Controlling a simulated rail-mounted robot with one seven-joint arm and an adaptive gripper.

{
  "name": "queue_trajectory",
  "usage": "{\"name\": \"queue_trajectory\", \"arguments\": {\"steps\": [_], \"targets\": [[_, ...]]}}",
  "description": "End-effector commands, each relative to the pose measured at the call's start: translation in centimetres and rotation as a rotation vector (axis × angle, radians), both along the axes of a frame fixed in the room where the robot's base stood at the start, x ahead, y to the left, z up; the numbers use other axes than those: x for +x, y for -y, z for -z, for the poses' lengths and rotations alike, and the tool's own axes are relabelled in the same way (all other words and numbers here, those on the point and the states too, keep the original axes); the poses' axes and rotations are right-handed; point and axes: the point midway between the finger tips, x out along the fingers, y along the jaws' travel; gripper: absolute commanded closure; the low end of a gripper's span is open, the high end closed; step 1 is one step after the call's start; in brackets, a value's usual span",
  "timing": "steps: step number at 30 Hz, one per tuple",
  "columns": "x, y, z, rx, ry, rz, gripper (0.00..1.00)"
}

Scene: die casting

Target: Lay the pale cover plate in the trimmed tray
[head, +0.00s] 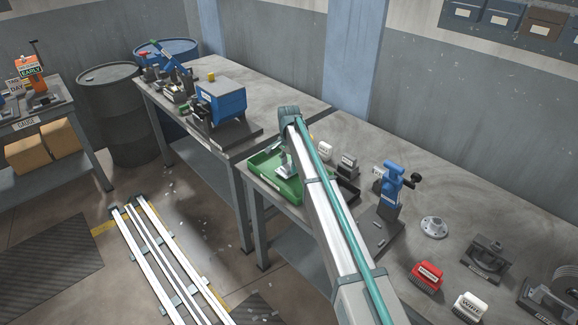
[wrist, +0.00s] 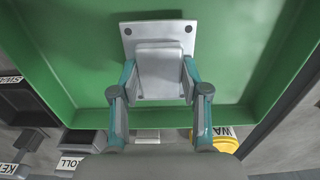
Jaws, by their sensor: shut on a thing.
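The pale cover plate (wrist: 158,31) is light grey with dark holes near its far corners and a raised block in its middle. My gripper (wrist: 160,78) is shut on the raised block, one teal finger on each side. The plate is over the floor of the green tray (wrist: 75,60); I cannot tell whether it touches the floor. In the head view the green tray (head: 259,174) stands at the left front of the right bench, and my gripper (head: 285,170) reaches down into it. My arm hides part of the tray there, and the plate is hard to make out.
A dark open bin (head: 348,189) stands right of the tray, near a white block (head: 325,150) and a dark block (head: 347,166). A blue device (head: 391,181) is farther right. In the wrist view a yellow round thing (wrist: 226,143) lies outside the tray's near wall.

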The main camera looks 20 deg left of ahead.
Motion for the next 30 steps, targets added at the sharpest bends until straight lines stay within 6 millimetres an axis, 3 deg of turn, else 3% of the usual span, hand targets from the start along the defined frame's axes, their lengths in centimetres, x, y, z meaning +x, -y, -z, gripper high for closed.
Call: {"name": "queue_trajectory", "arguments": {"steps": [5, 15, 16, 20, 30], "targets": [[0.0, 0.0, 1.2, 0.0, 0.001, 0.0, 1.0], [0.0, 0.0, 1.6, 0.0, 0.001, 0.0, 1.0], [0.0, 0.1, 1.7, 0.0, 0.0, 0.0, 0.53], [0.0, 0.1, 1.6, 0.0, 0.0, 0.0, 0.31], [0.0, 0.1, 1.5, 0.0, 0.0, 0.0, 0.3]]}}
